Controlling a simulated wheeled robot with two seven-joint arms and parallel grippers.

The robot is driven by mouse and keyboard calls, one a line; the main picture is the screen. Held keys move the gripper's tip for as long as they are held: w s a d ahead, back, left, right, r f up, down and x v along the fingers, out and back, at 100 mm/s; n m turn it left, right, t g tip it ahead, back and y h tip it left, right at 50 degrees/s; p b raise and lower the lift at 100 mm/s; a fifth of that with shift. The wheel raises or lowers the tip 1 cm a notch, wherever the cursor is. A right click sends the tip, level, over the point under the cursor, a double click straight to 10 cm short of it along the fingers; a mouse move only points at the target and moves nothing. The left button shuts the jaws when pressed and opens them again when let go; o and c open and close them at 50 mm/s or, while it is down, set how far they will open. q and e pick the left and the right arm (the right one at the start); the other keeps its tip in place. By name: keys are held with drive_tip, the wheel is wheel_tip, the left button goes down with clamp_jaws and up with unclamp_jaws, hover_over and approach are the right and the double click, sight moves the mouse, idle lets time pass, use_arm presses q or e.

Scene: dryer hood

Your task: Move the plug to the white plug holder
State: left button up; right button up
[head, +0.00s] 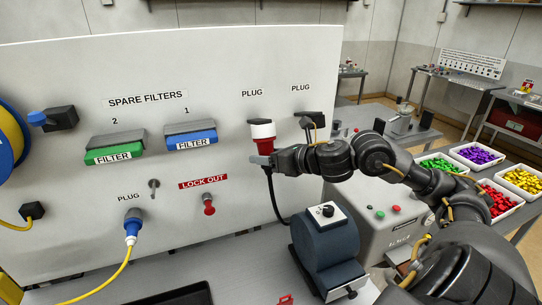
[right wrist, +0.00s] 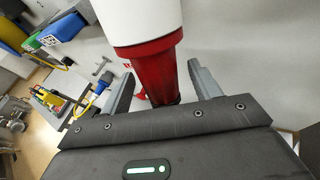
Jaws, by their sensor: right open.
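A plug with a red body (head: 265,146) hangs on the wall panel under a PLUG label. A white cylindrical part (head: 261,130) sits above the red body, and a red band tops it; I cannot tell whether the white part is the holder. A black cable runs down from the plug. My right gripper (head: 259,161) is at the plug's lower end. In the right wrist view the red body (right wrist: 153,65) stands between the two spread fingers, with a gap visible on each side. My left gripper is out of view.
A black holder (head: 311,119) sits under the second PLUG label. A blue plug (head: 132,225) with a yellow cable is lower left. The red lock-out knob (head: 208,204) and filters (head: 112,151) are to the left. A dark blue device (head: 326,247) stands below my right arm.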

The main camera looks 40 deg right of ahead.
drive_tip(key=shift+s+d+b, duration=0.2)
drive_tip(key=shift+s+b, duration=0.2)
drive_tip(key=shift+b, duration=0.05)
drive_tip(key=b+v, duration=1)
drive_tip(key=b, duration=0.4)
drive_tip(key=shift+a+r, duration=0.1)
drive_tip(key=shift+r, duration=0.05)
idle(0.3)
